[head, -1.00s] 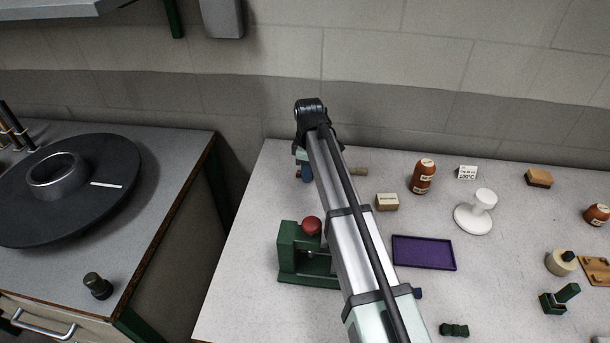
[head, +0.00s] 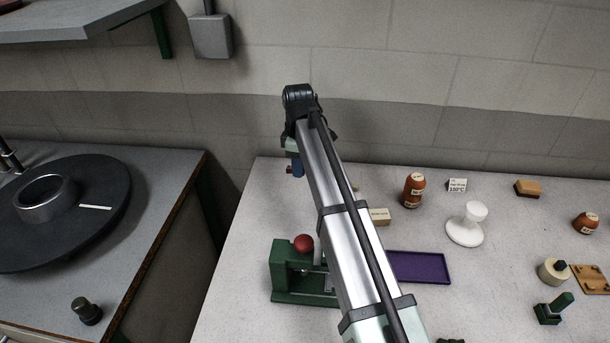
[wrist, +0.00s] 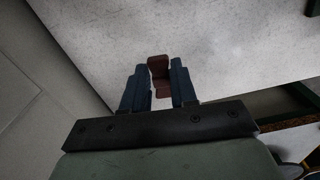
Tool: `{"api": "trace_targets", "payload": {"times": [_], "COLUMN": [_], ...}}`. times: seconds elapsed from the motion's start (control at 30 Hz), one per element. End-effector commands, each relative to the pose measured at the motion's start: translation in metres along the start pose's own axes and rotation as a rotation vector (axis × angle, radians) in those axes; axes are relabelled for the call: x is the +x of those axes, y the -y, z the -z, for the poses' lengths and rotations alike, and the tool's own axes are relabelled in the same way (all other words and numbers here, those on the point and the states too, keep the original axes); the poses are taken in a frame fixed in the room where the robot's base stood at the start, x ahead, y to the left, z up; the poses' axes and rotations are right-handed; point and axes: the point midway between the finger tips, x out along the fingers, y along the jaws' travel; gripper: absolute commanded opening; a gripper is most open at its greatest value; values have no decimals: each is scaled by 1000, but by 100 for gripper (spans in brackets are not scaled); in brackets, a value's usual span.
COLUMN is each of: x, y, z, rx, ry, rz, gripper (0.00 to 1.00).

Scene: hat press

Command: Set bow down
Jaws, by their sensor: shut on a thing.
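My gripper (wrist: 158,88) is shut on a dark red-brown piece (wrist: 158,70), which I take to be the bow. The piece sits between the two blue fingers in the wrist view, with pale tabletop behind it. In the head view my gripper (head: 297,165) is near the back left corner of the right-hand table, mostly hidden by my arm. Only a small red bit shows beside it there. I cannot tell the height of the piece above the table.
A green press (head: 283,272) with a red knob stands at the table's left. A purple tray (head: 425,268), a wooden block (head: 380,216), a brown bottle (head: 413,190) and a white stand (head: 466,232) are to the right. A gap separates the left table (head: 150,200).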

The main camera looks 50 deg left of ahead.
Motion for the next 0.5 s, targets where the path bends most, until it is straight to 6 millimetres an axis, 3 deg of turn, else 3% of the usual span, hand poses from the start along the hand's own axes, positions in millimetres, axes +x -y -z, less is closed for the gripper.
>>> {"api": "trace_targets", "payload": {"times": [0.33,0.5], "x": [-13,-13], "y": [-2,-15], "z": [-4,-31], "rx": [5,42], "ry": [0,0], "rz": [0,0], "gripper": [0,0]}}
